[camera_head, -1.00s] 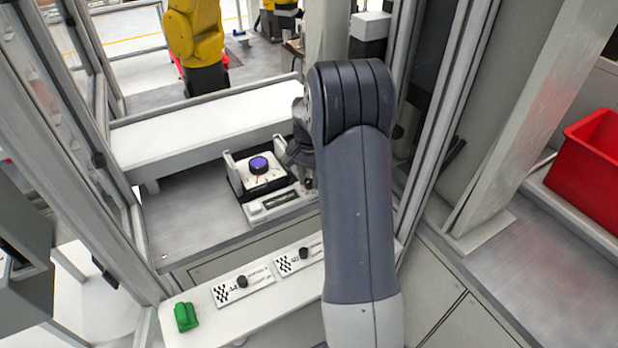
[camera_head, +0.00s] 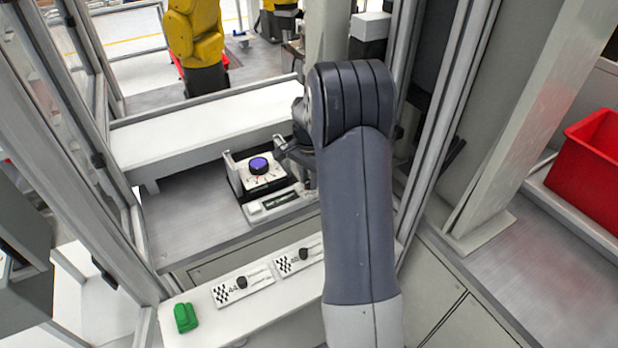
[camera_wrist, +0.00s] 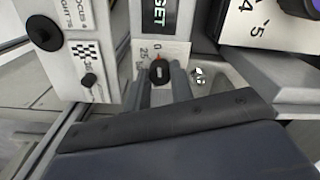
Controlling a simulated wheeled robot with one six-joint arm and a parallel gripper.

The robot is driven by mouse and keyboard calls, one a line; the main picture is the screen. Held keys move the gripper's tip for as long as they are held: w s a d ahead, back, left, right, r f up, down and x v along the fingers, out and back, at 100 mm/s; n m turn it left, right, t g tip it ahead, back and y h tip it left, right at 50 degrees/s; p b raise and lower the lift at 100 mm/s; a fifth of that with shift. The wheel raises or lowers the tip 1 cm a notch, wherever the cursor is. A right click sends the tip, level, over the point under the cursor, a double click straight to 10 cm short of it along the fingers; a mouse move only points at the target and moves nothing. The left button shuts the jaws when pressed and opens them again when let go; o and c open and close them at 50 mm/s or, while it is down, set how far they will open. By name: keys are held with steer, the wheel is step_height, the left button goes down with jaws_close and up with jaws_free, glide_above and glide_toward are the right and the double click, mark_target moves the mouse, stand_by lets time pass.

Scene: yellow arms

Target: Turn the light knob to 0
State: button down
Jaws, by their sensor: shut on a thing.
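In the wrist view, a small black knob (camera_wrist: 159,72) stands on a white plate (camera_wrist: 176,50) printed with "25" and "0". A red mark shows at the knob's upper edge, near these numbers. My gripper (camera_wrist: 163,80) has its two grey fingers on either side of this knob and is shut on it. In the head view my dark arm hides the knob, and the fingertips cannot be made out. Lettering that seems to read "LIGHTS" is on another panel beside a second black knob (camera_wrist: 44,33); I cannot tell which knob it names.
A blue-topped dial (camera_head: 259,164) stands close left of my gripper, behind a dark display strip (camera_head: 279,200). Checkered panels with black knobs (camera_head: 242,283) and a green object (camera_head: 185,317) lie on the front ledge. A grey frame post (camera_head: 440,150) rises right of my arm.

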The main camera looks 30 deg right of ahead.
mark_target(309, 181)
steer(key=shift+r, duration=0.1)
steer(key=c, duration=1.2)
jaws_free()
steer(key=shift+c, duration=0.2)
step_height(309, 181, up, 11)
steer(key=shift+b, duration=0.3)
step_height(309, 181, down, 11)
steer(key=shift+f+p, duration=0.1)
steer(key=shift+p, duration=0.2)
